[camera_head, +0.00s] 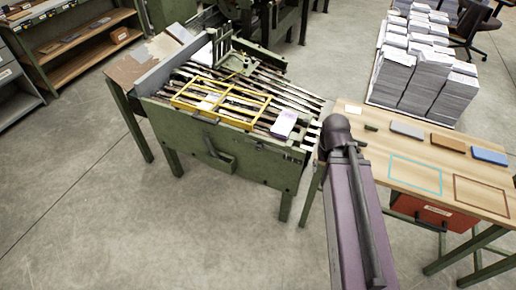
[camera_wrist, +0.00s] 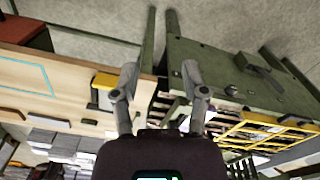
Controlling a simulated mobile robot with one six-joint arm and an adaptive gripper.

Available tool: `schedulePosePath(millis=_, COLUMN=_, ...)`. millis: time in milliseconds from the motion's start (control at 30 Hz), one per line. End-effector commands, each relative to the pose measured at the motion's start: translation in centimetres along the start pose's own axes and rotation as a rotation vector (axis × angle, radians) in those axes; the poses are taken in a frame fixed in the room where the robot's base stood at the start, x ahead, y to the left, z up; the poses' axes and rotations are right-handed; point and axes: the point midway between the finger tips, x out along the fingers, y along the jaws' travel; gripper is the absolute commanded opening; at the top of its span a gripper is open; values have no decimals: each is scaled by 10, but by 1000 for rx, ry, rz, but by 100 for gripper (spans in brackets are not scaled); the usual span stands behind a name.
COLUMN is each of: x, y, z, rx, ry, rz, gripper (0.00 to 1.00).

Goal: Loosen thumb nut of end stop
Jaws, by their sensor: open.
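My gripper (camera_wrist: 160,75) is open and empty in the wrist view. Its two grey fingers stand apart over the gap between the green machine and the wooden table. A green bracket (camera_head: 243,64) stands at the back of the bed. I cannot make out the end stop or its thumb nut for certain.
A wooden table (camera_head: 352,112) with teal and brown outlines stands at the right, with a red drawer (camera_head: 433,213) below. A yellow item (camera_wrist: 104,81) shows beside the left finger. Paper stacks (camera_head: 398,75) stand behind. The floor (camera_head: 110,215) at front left is clear.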

Motion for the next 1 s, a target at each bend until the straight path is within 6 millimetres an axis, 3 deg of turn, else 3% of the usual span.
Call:
schedulePosePath(millis=33, x=0, y=0, z=0, rx=0, ry=0, rz=0, gripper=60)
schedulePosePath(millis=100, x=0, y=0, z=0, rx=0, ry=0, rz=1, gripper=81)
schedulePosePath(millis=133, x=1, y=0, z=0, rx=1, ry=1, rz=2, gripper=82)
schedulePosePath(millis=367, x=16, y=-2, z=-6, rx=18, ry=18, rz=43, gripper=82)
schedulePosePath(millis=1000, x=110, y=-32, z=-59, rx=175, ry=302, rz=398, gripper=82)
